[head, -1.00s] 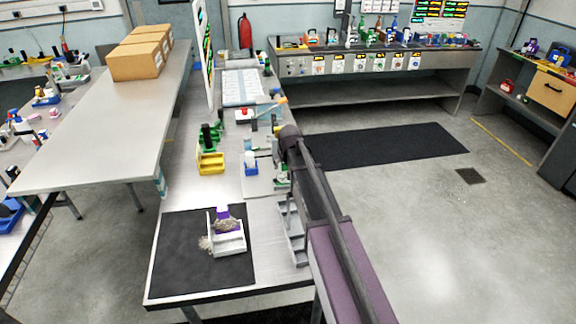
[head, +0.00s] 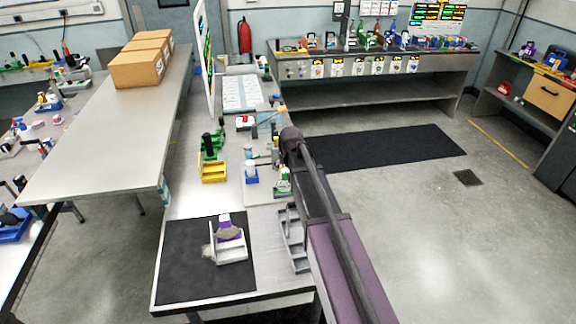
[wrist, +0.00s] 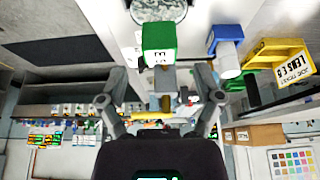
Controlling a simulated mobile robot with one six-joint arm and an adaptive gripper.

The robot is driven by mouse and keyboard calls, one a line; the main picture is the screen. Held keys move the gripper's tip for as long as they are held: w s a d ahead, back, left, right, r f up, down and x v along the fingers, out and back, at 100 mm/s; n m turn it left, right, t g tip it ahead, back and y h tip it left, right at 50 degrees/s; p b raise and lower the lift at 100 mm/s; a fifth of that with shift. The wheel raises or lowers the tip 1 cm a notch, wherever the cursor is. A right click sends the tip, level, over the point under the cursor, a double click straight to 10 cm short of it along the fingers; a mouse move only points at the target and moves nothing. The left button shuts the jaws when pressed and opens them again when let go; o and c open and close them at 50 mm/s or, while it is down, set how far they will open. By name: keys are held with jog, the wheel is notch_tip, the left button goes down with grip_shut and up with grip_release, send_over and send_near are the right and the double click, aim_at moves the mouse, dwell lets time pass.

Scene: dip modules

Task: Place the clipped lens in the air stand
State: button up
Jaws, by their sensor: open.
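My gripper (wrist: 160,78) is open in the wrist view, one finger on each side. A small grey and brown piece (wrist: 166,78) shows in the gap between the fingers; I cannot tell whether it is the clipped lens or how far away it is. A green block with a white label (wrist: 158,40) stands just above that gap in the picture. I cannot tell whether it is the air stand. A yellow bin labelled for lenses (wrist: 282,58) is at the right; it also shows in the head view (head: 213,172). In the head view my arm hides the gripper.
A blue and white container (wrist: 226,50) is between the green block and the yellow bin. On the bench, a white tray (head: 230,250) stands on a black mat (head: 180,262). A grey compartment tray (head: 292,240) lies by the bench edge. A white panel (head: 204,60) stands upright farther back.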

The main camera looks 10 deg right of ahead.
jog(key=p+v, duration=0.5)
jog(key=v, duration=0.1)
jog(key=shift+r, duration=0.15)
